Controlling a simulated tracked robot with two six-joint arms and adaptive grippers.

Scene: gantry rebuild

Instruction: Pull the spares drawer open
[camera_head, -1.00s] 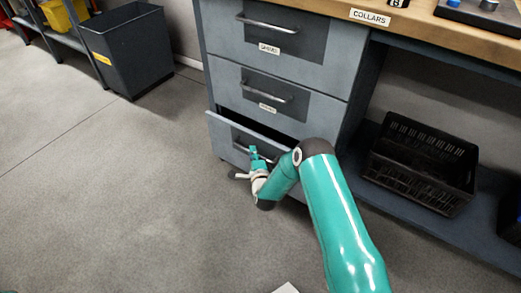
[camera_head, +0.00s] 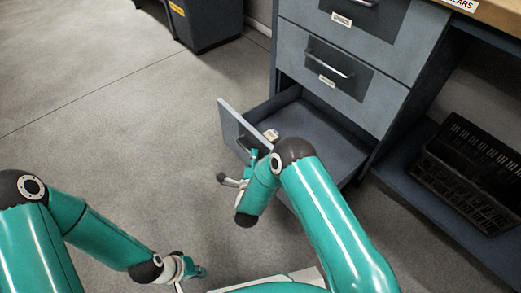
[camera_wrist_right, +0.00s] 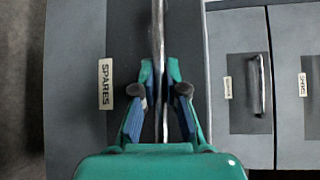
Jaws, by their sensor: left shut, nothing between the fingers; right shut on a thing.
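The spares drawer (camera_head: 322,138) is the bottom drawer of the grey cabinet. It stands well out in the head view, with its inside showing. Its SPARES label (camera_wrist_right: 105,84) reads sideways on the drawer front in the right wrist view. My right gripper (camera_wrist_right: 160,92) is shut on the drawer's metal bar handle (camera_wrist_right: 158,35), one finger on each side. In the head view my right gripper (camera_head: 251,162) is at the drawer front, partly hidden by my arm. My left gripper (camera_head: 192,270) is shut and empty, low over the floor, away from the drawer.
A small pale item (camera_head: 271,134) lies inside the drawer near its front. Two closed drawers (camera_head: 335,72) are above. A black crate (camera_head: 465,175) sits on the low shelf at right. A grey bin (camera_head: 205,22) stands behind. The floor at left is clear.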

